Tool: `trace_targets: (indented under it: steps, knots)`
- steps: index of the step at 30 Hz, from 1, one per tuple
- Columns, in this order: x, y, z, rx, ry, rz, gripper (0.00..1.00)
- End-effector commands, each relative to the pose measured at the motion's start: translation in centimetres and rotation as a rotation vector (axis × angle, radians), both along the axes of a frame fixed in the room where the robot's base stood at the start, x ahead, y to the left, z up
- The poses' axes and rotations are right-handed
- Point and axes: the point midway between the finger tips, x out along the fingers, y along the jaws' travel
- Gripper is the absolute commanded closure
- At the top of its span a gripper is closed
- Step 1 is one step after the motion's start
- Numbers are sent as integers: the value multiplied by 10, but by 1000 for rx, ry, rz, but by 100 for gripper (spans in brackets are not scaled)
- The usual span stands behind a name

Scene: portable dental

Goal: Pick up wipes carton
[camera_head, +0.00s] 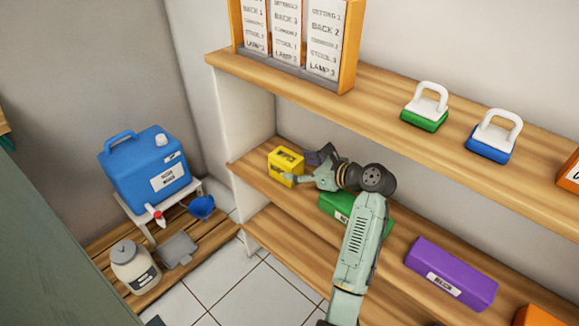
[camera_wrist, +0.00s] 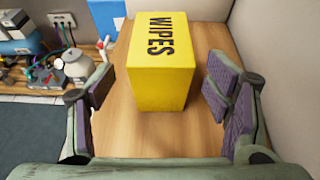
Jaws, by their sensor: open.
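The wipes carton (camera_wrist: 160,75) is a yellow box with black "WIPES" lettering on its top. It stands upright on a wooden shelf, and it also shows in the head view (camera_head: 285,166) near the left end of the middle shelf. My gripper (camera_wrist: 168,95) is open, with one purple-padded finger to the left of the carton and one to the right. The carton is ahead of and between the fingers, with gaps on both sides. In the head view my gripper (camera_head: 302,168) is just right of the carton, partly covering its lower right side.
A green box (camera_head: 341,207) and a purple box (camera_head: 451,273) lie farther right on the middle shelf. The upper shelf (camera_head: 385,100) is above. A wall stands close on the right in the wrist view. A blue water container (camera_head: 146,172) stands at the lower left.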

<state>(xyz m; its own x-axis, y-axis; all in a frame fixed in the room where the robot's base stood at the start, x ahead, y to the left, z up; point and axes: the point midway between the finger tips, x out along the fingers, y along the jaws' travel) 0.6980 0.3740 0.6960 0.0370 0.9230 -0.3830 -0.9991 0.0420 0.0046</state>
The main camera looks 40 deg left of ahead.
Motion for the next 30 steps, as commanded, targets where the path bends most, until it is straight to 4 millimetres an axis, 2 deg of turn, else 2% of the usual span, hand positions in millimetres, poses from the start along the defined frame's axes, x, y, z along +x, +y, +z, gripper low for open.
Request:
trace_targets:
  steps: [5,15,23,30]
  knots:
    - [0,12,-5,-1,-2,0,28]
    - [2,53,-23,0,-4,0,28]
    - [2,56,-25,0,-5,-1,28]
    - [2,55,-25,0,-5,-1,44]
